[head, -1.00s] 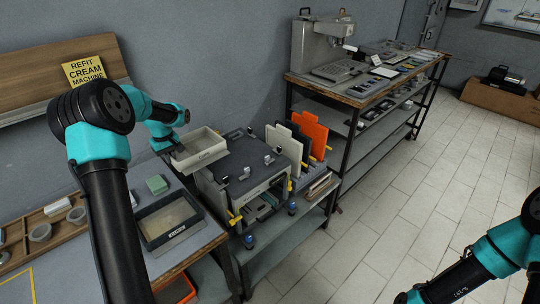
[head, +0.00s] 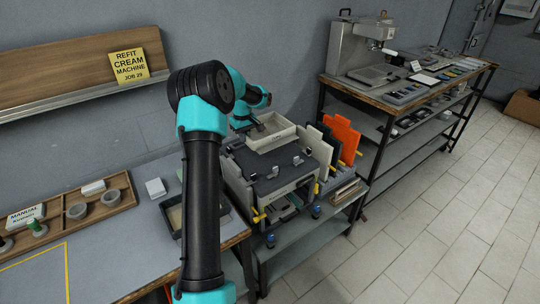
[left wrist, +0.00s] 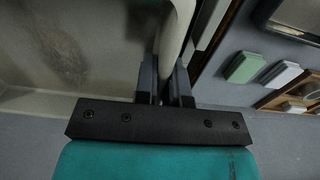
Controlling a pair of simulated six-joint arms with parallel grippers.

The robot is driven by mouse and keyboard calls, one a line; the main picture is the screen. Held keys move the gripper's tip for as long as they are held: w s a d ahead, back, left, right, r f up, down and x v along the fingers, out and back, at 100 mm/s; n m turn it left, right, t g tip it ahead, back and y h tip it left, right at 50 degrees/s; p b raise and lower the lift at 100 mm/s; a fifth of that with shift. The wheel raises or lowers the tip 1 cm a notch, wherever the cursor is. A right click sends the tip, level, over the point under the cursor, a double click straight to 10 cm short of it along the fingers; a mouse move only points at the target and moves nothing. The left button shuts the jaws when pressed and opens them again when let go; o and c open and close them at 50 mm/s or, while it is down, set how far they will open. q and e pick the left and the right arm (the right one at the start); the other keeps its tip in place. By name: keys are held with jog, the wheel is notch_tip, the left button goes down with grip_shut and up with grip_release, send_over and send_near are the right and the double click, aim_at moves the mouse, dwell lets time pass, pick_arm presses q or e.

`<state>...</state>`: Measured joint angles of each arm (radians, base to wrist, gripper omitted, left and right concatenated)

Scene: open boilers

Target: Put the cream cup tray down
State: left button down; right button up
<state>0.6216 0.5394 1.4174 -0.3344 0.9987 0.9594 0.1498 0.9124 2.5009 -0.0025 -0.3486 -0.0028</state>
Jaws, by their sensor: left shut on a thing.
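The cream cup tray (head: 266,144) is a shallow, open, pale rectangular tray over the back of the grey-topped machine (head: 262,187) in the head view. I cannot tell whether it touches anything below. My left gripper (head: 258,128) is at the tray's left end, partly hidden by my own arm. In the left wrist view, the fingers (left wrist: 166,80) are shut on the tray's wall, with the tray's stained inside (left wrist: 70,50) to the left. My right gripper is out of view.
White and orange panels (head: 342,136) stand right of the machine. A dark-framed tray (head: 174,217) lies on the left bench, partly behind my arm. A wooden organiser (head: 55,222) holds cups. A yellow sign (head: 129,65) stands on the wall shelf.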

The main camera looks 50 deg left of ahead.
pick_arm(q)
send_over(247, 161)
jog(key=shift+s+f, duration=0.15)
jog(key=shift+f, duration=2.95)
jog(key=shift+f, duration=1.85)
jog(key=shift+f, duration=0.15)
jog(key=c, duration=1.2)
grip_release()
notch_tip(247, 161, up, 12)
jog(key=shift+r, duration=0.1)
jog(key=shift+d, duration=0.1)
